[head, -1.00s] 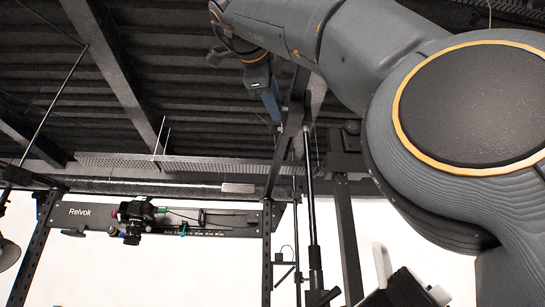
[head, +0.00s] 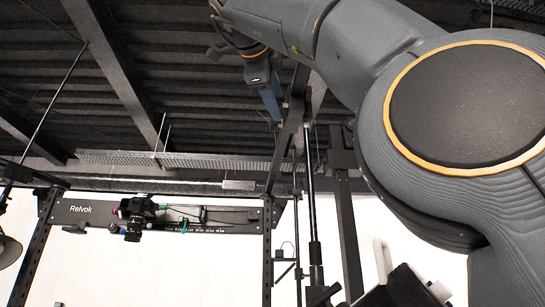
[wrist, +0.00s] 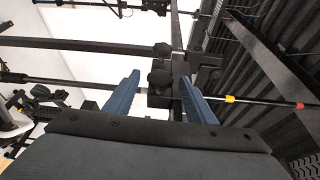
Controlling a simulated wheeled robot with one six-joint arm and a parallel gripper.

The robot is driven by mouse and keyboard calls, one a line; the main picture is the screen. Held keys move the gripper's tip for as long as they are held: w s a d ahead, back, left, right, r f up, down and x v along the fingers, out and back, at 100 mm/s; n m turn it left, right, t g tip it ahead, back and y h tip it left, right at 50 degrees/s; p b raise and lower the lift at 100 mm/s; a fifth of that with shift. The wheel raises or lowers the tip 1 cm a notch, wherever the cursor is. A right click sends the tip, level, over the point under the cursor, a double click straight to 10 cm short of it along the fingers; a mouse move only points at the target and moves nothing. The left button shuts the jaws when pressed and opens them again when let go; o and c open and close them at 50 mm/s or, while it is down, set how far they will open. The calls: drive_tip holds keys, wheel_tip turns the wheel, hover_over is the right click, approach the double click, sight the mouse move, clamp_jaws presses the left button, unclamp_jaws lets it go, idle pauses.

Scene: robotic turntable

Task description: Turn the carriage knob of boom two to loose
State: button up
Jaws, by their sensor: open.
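My gripper shows in the wrist view (wrist: 160,79) with two blue fingers apart. It also shows in the head view (head: 277,118), up beside a dark slanted beam. A black lobed knob (wrist: 158,78) sits in line with the gap between the fingertips, against a black carriage block (wrist: 180,72). Whether a finger touches it, I cannot tell. A thin boom pole (wrist: 262,101) with yellow and red bands runs out to the right behind the right finger. No label or mark shows which boom this is or how the knob is set.
Dark beams (wrist: 90,44) cross close above the fingers in the wrist view. In the head view, a camera (head: 134,216) hangs on a rail marked Relvok (head: 85,212). An upright pole (head: 311,200) stands below my gripper. A ribbed ceiling lies overhead.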

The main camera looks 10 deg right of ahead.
drive_tip(key=v, duration=0.7)
drive_tip(key=shift+s+a+b, duration=0.15)
drive_tip(key=shift+s+b, duration=0.15)
drive_tip(key=shift+s, duration=0.05)
idle(0.4)
